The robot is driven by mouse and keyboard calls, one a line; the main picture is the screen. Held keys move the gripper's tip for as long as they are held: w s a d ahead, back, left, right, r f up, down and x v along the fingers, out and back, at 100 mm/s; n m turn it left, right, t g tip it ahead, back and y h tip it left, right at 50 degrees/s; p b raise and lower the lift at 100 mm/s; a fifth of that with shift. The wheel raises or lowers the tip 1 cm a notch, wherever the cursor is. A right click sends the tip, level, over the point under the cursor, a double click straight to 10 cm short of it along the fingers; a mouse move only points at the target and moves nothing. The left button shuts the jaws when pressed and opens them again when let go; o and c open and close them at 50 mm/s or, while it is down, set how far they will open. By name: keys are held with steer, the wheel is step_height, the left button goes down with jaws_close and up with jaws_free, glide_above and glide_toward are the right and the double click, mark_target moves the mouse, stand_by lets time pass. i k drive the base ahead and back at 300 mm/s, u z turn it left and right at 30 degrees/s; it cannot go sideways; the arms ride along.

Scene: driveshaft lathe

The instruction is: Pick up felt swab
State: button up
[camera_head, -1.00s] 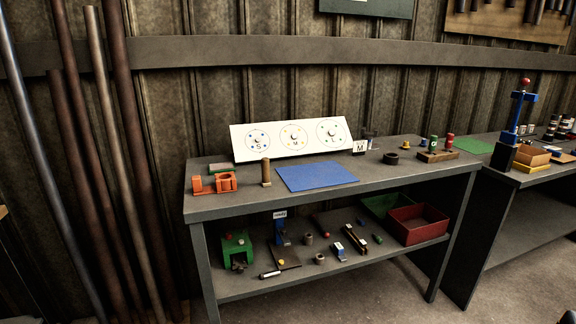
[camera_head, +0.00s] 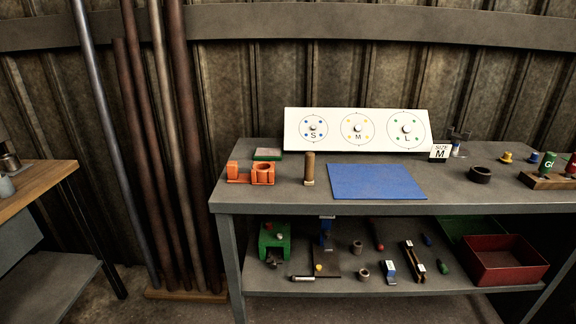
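I cannot tell for sure which thing is the felt swab. An upright brown cylinder (camera_head: 309,167) with a paler foot stands on the bench top, between the orange holder and the blue mat. A small pale rod (camera_head: 302,278) lies on the lower shelf, near the green block; it is too small to make out its material. My gripper is not in view.
The grey bench (camera_head: 460,208) carries an orange holder (camera_head: 262,174), a blue mat (camera_head: 376,181), a white S-M-L board (camera_head: 340,120) and a dark ring (camera_head: 480,174). Below are a green block (camera_head: 274,238) and a red bin (camera_head: 500,260). Long rods (camera_head: 118,150) and a wooden-topped table (camera_head: 35,188) stand left.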

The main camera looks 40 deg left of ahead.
mark_target(310, 156)
steer(key=u, duration=0.75)
steer(key=i, duration=0.75)
steer(key=u, duration=0.85)
